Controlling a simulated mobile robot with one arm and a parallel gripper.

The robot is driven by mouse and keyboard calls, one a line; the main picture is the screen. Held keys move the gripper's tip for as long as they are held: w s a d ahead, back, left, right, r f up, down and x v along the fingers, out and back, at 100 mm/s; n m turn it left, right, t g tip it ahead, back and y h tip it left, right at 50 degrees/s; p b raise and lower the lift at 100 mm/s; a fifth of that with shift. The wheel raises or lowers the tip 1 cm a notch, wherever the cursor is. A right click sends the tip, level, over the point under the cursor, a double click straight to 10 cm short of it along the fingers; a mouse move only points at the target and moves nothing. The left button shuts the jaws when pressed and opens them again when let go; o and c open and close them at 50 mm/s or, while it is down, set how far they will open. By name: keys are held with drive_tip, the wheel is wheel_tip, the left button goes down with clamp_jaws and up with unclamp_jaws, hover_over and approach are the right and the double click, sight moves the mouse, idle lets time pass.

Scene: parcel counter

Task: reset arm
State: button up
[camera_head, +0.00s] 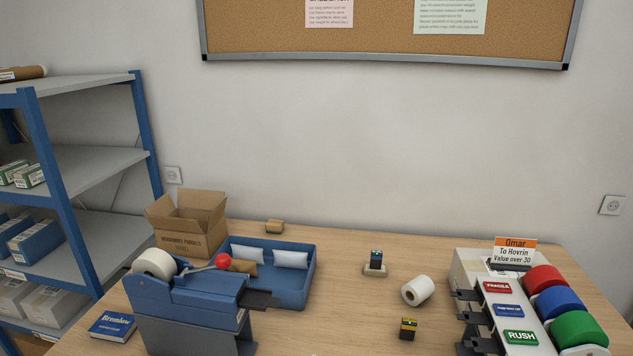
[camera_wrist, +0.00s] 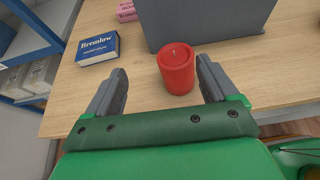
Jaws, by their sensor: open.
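My gripper (camera_wrist: 165,78) shows only in the wrist view, its two grey fingers spread wide apart. A red candle (camera_wrist: 177,72) with a short wick stands upright on the wooden table (camera_wrist: 100,90), in the gap between the fingertips as seen from the wrist. The head view shows neither my gripper nor the candle.
A blue dispenser (camera_head: 195,300) with a grey base stands at the table's front left, beside a blue book (camera_head: 112,326). Behind are a cardboard box (camera_head: 187,225) and a blue tray (camera_head: 308,275). A label station (camera_head: 470,270) stands right. Blue-framed shelves (camera_head: 75,180) stand left.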

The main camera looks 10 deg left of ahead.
drive_tip(key=w+a+r+n+y, duration=0.25)
drive_tip(key=w+r, duration=0.25)
drive_tip(key=r, duration=0.3)
drive_tip(key=w+a+r+n+y, duration=0.2)
drive_tip(key=w+a+r+y, duration=0.15)
drive_tip(key=w+r, duration=0.4)
drive_tip(key=w+d+r+n+g+y, duration=0.1)
drive_tip(key=w+d+r+n+g, duration=0.1)
drive_tip(key=w+d+r+n, duration=0.7)
drive_tip(key=w+d+r+n+g+y, duration=0.1)
drive_tip(key=w+d+r+n, duration=0.15)
drive_tip(key=d, duration=0.45)
drive_tip(key=w+d+r+n+g+y, duration=0.1)
drive_tip(key=w+d+n, duration=0.1)
drive_tip(key=d+n, duration=0.35)
drive_tip(key=s+d+f+n+g+h, duration=0.3)
drive_tip(key=s+d+f+n, duration=0.2)
drive_tip(key=s+d, duration=0.6)
drive_tip(key=s+d+f+n+g+h, duration=0.2)
drive_tip(key=s+d+f+n+g, duration=0.2)
drive_tip(key=s+d, duration=0.6)
drive_tip(key=s+d+f+n+g+h, duration=0.3)
drive_tip(key=s+d+f, duration=0.5)
drive_tip(key=d, duration=1.6)
drive_tip(key=s+n+g, duration=0.1)
drive_tip(key=s+n, duration=0.1)
drive_tip(key=s, duration=0.1)
drive_tip(key=shift+s+n+h, duration=0.3)
drive_tip(key=shift+s+n, duration=0.05)
